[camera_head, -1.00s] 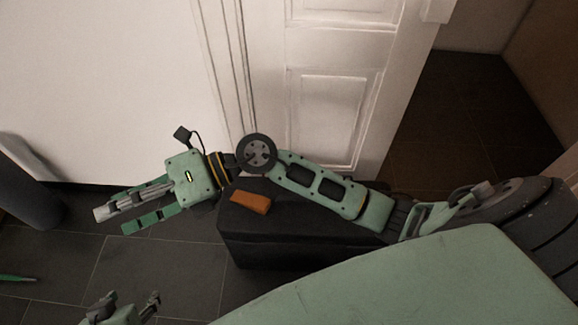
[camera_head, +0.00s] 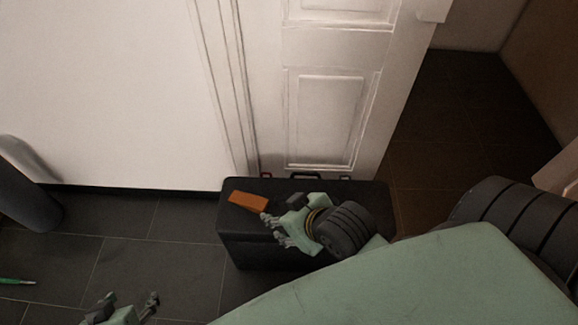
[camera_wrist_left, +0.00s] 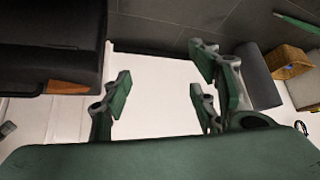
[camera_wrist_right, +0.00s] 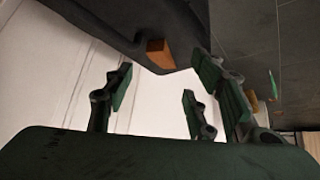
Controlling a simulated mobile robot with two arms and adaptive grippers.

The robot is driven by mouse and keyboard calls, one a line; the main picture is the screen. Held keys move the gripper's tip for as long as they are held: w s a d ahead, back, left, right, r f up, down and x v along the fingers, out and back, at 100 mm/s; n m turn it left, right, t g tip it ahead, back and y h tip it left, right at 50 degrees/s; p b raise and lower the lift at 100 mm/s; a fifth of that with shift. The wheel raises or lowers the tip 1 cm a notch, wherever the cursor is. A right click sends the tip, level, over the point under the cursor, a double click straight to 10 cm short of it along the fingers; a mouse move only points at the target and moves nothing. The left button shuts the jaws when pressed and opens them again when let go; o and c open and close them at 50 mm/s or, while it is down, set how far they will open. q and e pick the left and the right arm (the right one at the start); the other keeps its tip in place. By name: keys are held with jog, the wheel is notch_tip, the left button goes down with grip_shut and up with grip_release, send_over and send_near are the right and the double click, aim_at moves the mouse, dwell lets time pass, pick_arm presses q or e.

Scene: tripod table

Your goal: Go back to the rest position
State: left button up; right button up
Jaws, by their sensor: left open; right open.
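My right gripper (camera_head: 272,228) is in front of the black box in the head view, with its arm folded behind it. Its fingers point left, near the orange block. It is open, and nothing shows between its fingers in the right wrist view (camera_wrist_right: 157,95). My left gripper (camera_head: 128,304) is at the bottom left of the head view, partly cut off. It is open and empty, with its fingers apart in the left wrist view (camera_wrist_left: 160,90).
A black box (camera_head: 245,252) stands by the white door (camera_head: 330,115), with an orange block (camera_head: 247,202) on its top left. A dark cylinder (camera_head: 25,195) stands far left. A green pointed item (camera_head: 16,281) shows at the left edge.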

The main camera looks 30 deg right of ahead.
jog(key=shift+s+a+f, duration=0.1)
jog(key=shift+s+f, duration=0.2)
jog(key=shift+s, duration=0.3)
